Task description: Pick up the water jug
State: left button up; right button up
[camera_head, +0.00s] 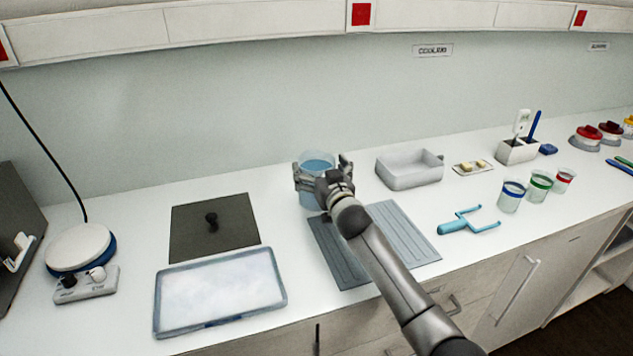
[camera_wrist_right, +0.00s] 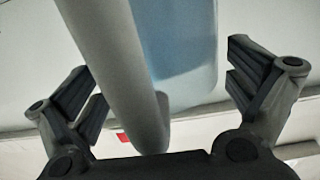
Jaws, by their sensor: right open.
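The water jug (camera_head: 318,161) is a clear container with blue water, standing on the white counter in the middle of the head view. My right gripper (camera_head: 322,172) is at the jug, its open fingers on either side of it, and hides much of its front. In the right wrist view the jug (camera_wrist_right: 190,50) and a grey upright bar, perhaps its handle (camera_wrist_right: 118,75), lie between the two spread fingers. A gap shows between each finger and the jug there. My left gripper is in neither view.
A grey ribbed mat (camera_head: 403,233) lies under my right arm. A grey tray (camera_head: 410,170) stands right of the jug, a dark plate with a knob (camera_head: 213,235) left of it. A pale blue tray (camera_head: 220,292), a blue forked tool (camera_head: 468,222) and several beakers (camera_head: 511,198) share the counter.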

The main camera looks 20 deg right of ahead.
jog(key=c, duration=1.6)
jog(key=shift+w+r, duration=0.1)
jog(key=shift+r, duration=0.15)
jog(key=shift+c, duration=1.1)
jog(key=shift+r, duration=0.1)
